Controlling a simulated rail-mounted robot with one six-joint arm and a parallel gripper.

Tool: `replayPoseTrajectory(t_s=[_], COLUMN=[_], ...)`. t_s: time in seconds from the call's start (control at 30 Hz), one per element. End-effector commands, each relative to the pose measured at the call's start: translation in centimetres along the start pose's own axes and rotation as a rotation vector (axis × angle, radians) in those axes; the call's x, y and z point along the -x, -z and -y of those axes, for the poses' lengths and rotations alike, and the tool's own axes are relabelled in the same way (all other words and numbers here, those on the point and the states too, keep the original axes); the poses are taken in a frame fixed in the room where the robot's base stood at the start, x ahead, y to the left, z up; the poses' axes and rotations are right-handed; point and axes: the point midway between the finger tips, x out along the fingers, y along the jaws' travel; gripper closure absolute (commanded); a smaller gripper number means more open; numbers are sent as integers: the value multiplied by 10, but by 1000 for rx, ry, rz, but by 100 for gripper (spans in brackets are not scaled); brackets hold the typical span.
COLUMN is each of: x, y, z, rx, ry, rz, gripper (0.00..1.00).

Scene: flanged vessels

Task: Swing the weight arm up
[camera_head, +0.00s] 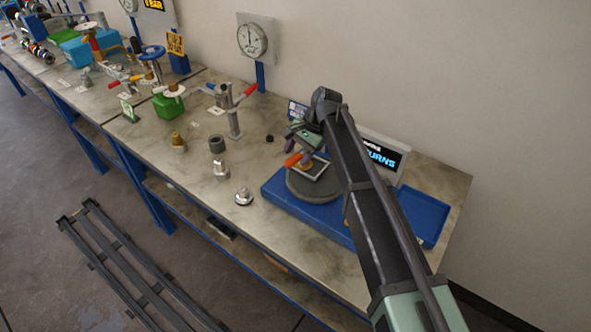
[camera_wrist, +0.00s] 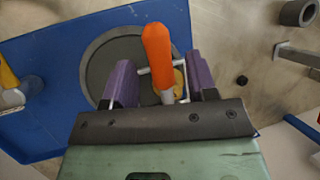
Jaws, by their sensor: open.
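The weight arm's orange grip (camera_head: 293,160) stands over the round dark grey disc (camera_head: 318,194) of a blue-based device (camera_head: 279,204) at the right of the bench. In the wrist view the orange grip (camera_wrist: 157,45) lies between the two purple fingers of my gripper (camera_wrist: 160,68), with a gap visible on both sides. A pale metal frame and a yellowish part show behind it, partly hidden by my gripper. In the head view my gripper (camera_head: 300,148) is above the disc, its fingers partly hidden by my arm.
A lettered display panel (camera_head: 382,157) stands behind the device. Left of it are a red-handled clamp post (camera_head: 233,115), a grey ring (camera_head: 217,144) and metal fittings (camera_head: 243,197). A round gauge (camera_head: 252,40) stands near the wall. The bench front edge is mostly clear.

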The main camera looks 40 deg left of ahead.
Motion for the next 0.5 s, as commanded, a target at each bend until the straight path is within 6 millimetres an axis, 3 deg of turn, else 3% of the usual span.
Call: replayPoseTrajectory(t_s=[0.03,0.1,0.33,0.37,0.5], x=[-16,-20,-18,-18,-18], y=[3,2,0,0,0], z=[-2,-1,0,0,0], rx=[0,0,0,0,0], ry=[0,0,0,0,0], rz=[0,0,0,0,0], gripper=[48,48,48,49,71])
